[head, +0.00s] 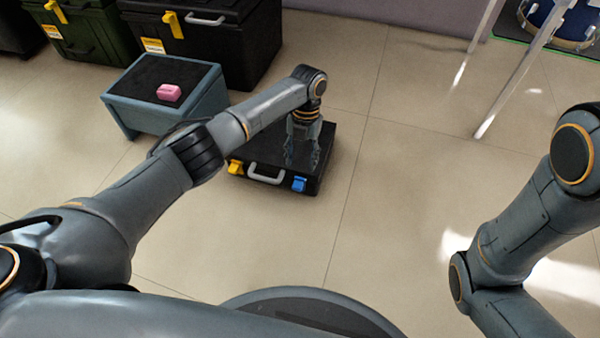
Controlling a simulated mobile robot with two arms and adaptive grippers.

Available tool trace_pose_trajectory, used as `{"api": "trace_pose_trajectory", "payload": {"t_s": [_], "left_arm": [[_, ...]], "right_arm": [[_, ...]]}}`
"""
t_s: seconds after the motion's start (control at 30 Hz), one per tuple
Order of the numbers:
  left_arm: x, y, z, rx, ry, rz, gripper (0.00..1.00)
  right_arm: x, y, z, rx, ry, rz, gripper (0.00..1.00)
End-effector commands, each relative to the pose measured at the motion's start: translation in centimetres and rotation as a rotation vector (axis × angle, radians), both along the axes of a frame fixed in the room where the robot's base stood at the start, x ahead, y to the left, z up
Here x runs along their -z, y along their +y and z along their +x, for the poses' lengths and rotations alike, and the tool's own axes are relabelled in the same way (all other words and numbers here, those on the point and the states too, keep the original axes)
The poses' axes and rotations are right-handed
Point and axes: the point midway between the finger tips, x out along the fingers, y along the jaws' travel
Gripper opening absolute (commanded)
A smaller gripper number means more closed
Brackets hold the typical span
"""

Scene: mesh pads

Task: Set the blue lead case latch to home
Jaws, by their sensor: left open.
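A black case (322,160) lies flat on the tiled floor in the middle of the head view. Its front face has a yellow latch (236,167) on the left, a grey handle (265,175) in the middle and a blue latch (299,184) on the right. My left gripper (303,164) points down over the case, just behind the blue latch, with its fingers apart and empty. I cannot tell whether its fingertips touch the lid. My left arm covers part of the case's back left. My right arm shows at the right, but its gripper is out of view.
A grey stool (143,118) with a pink block (169,92) on top stands left of the case. Larger black (237,52) and green (88,40) cases with yellow latches stand behind. White metal legs (515,70) and a blue drum (565,18) are at the back right. The floor right of the case is clear.

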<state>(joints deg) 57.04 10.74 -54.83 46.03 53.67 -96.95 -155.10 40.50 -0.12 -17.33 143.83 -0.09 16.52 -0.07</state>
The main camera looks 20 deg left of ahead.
Motion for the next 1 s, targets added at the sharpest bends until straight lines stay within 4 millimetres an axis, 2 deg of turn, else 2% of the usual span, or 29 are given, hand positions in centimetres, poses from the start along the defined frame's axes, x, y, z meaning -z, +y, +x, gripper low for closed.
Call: {"api": "trace_pose_trajectory", "payload": {"t_s": [0.1,0.3,0.87,0.97,1.0], "left_arm": [[-2.0,0.0,0.6,-0.001,-0.002,0.000,0.49],[-3.6,0.0,0.9,-0.001,0.000,0.001,0.49],[-3.7,-0.2,0.9,-0.003,-0.004,-0.001,0.49],[-3.2,-1.6,1.1,-0.041,-0.052,-0.024,0.49],[-3.0,-2.7,1.4,-0.075,-0.094,-0.044,0.49]], "right_arm": [[0.0,0.0,0.0,0.000,0.000,0.000,0.49],[0.0,0.0,0.0,0.000,0.001,0.000,0.49],[0.0,0.0,0.4,0.001,0.006,0.000,0.49],[-0.3,0.0,0.6,0.000,0.017,0.000,0.49],[-0.4,0.0,1.0,0.000,0.030,0.001,0.49]]}}
